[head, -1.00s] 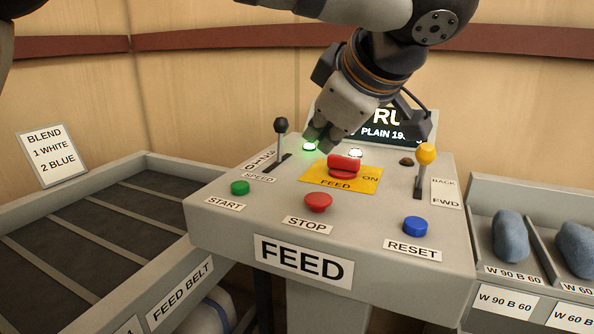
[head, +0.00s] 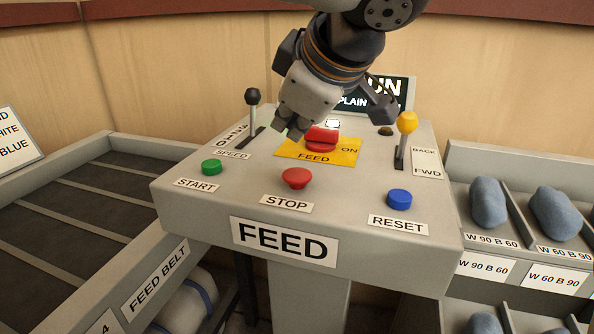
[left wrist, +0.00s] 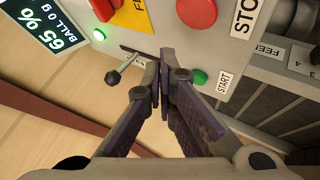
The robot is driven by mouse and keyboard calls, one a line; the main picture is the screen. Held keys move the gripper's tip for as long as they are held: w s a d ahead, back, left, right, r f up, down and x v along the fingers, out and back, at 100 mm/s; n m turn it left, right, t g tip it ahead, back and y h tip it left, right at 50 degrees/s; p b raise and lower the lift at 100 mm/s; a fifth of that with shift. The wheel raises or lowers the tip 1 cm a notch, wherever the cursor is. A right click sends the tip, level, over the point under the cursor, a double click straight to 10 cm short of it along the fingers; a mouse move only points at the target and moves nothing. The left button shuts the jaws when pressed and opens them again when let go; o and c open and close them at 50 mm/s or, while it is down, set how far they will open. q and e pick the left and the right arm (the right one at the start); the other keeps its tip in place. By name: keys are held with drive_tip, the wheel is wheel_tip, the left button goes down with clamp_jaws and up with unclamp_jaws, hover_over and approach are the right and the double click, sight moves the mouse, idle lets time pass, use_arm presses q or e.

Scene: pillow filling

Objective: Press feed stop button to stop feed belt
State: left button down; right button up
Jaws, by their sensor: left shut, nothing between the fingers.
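The red STOP button (head: 296,178) is a mushroom button at the front middle of the grey FEED console (head: 180,205), above its STOP label. It also shows at the top of the left wrist view (left wrist: 197,12). My left gripper (head: 287,128) is shut and empty above the console, behind the STOP button and left of the red FEED switch (head: 321,138). The gap between its fingertips and the console is hard to judge. In the left wrist view, the shut fingers (left wrist: 162,62) point toward the console, apart from the STOP button. My right gripper is not in view.
A green START button (head: 211,167) and blue RESET button (head: 399,198) flank STOP. A black SPEED lever (head: 253,98) and yellow lever (head: 407,123) stand up behind. The feed belt tray (head: 90,205) is left; bins (head: 487,201) are right.

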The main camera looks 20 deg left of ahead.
sight(292, 175)
use_arm(q)
drive_tip(key=shift+f, duration=1.8)
drive_tip(key=shift+f, duration=0.15)
drive_tip(key=shift+f, duration=0.3)
drive_tip(key=shift+f, duration=0.55)
idle(0.5)
drive_tip(key=shift+r, duration=1)
drive_tip(key=shift+r, duration=2.5)
